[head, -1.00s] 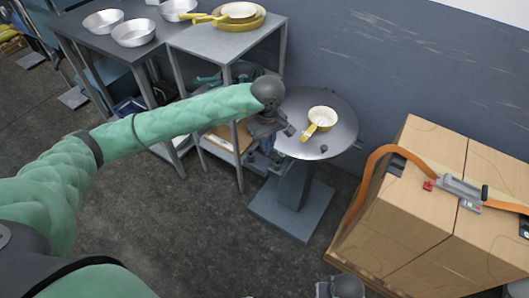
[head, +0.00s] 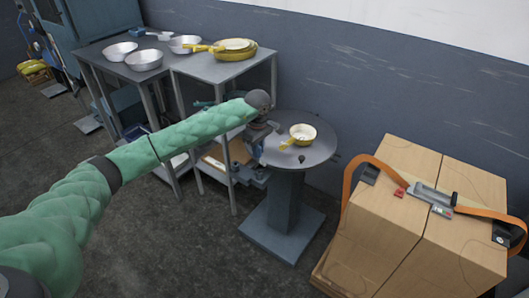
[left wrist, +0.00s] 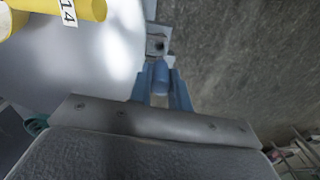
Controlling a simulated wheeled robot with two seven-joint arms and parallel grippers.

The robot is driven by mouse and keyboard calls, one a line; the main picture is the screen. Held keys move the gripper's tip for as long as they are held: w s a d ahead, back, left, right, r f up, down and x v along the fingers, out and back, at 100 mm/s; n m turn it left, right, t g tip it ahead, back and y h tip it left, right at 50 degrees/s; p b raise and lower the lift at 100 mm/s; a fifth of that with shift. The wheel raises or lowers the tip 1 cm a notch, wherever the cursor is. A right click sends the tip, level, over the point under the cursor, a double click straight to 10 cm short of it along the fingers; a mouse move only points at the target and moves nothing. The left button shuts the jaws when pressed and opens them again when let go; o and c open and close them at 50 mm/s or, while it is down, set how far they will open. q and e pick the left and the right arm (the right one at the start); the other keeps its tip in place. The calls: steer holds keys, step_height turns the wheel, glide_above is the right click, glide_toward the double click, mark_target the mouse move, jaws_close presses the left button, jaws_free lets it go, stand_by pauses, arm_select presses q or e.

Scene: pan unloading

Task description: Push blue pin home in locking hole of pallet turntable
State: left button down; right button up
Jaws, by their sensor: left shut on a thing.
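The round grey pallet turntable (head: 318,152) stands on a pedestal by the wall, with a yellow pan (head: 302,134) on top. My left gripper (head: 262,140) is at the turntable's left edge; its fingers are small and partly hidden in the head view. In the left wrist view my left gripper (left wrist: 161,92) is shut on the blue pin (left wrist: 160,74), which sits between the two fingers. A small grey bracket with a dark hole (left wrist: 157,44) shows at the turntable's edge, just beyond the pin's tip. I cannot tell whether the tip is in the hole. My right gripper is out of view.
Grey tables (head: 215,66) with metal and yellow pans stand at the back left, beside my left arm. Strapped cartons (head: 400,225) on a pallet stand at the right. The floor left of the turntable's foot is clear.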

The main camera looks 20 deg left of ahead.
arm_select(q)
steer(key=shift+f, duration=0.15)
steer(key=shift+d+f, duration=0.1)
steer(key=shift+f, duration=1.35)
steer(key=shift+f+b, duration=0.3)
steer(key=shift+b, duration=0.05)
steer(key=shift+f, duration=0.2)
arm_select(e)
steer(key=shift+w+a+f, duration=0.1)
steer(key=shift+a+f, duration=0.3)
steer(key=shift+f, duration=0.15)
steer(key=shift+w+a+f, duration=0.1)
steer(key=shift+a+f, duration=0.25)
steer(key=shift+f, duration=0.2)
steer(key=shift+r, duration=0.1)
arm_select(q)
steer(key=shift+b, duration=0.5)
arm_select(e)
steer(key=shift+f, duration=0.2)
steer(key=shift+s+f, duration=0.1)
